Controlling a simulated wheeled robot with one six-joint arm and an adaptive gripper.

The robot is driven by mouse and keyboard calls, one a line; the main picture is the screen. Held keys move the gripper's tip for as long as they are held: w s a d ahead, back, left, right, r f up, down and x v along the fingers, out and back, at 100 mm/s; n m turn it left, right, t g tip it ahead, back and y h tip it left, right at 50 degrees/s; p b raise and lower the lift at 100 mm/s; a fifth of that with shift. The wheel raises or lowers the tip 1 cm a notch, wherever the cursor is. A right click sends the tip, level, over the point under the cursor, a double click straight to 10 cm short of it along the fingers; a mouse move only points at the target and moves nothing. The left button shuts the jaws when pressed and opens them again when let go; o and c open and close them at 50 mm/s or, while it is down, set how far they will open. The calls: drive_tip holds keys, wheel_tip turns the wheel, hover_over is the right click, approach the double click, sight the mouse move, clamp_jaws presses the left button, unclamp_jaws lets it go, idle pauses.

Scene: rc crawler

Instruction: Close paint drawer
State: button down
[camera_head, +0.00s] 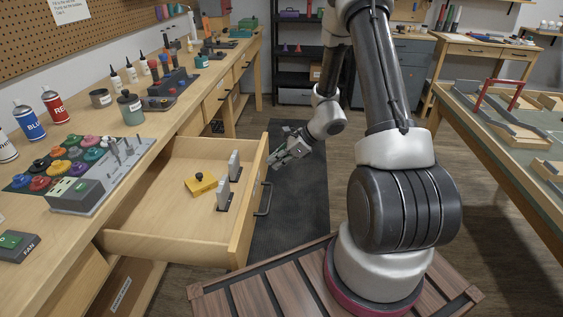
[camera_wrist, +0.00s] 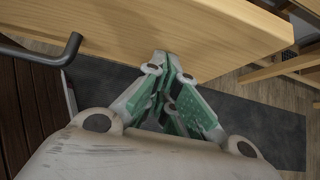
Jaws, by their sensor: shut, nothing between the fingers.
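The paint drawer (camera_head: 160,243) is a light wooden drawer pulled well out from under the left workbench. A yellow block with a dark knob (camera_head: 201,183) and two upright grey pieces (camera_head: 229,178) are inside it. A dark bar handle (camera_head: 264,199) is on its front; the handle also shows at the left in the wrist view (camera_wrist: 45,56). My gripper (camera_head: 272,161) is shut and empty, beside the far end of the drawer front. In the wrist view its fingertips (camera_wrist: 166,58) are at the drawer front (camera_wrist: 190,30); I cannot tell whether they touch.
The left workbench (camera_head: 182,118) carries paint cups, spray cans and bottles. A dark mat (camera_head: 300,205) lies on the clear floor right of the drawer. A slatted wooden surface (camera_head: 245,297) is at the bottom. Another table (camera_head: 500,165) stands at the right.

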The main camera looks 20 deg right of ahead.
drive_tip(key=w+a, duration=0.5)
drive_tip(key=a, duration=0.4)
drive_tip(key=w+a, duration=0.5)
drive_tip(key=a, duration=0.4)
drive_tip(key=w+a, duration=0.6)
drive_tip(key=a, duration=0.3)
drive_tip(key=shift+a, duration=0.4)
drive_tip(key=shift+w+a, duration=0.3)
drive_tip(key=shift+a, duration=0.15)
drive_tip(key=shift+a+r, duration=0.1)
drive_tip(key=shift+w, duration=0.1)
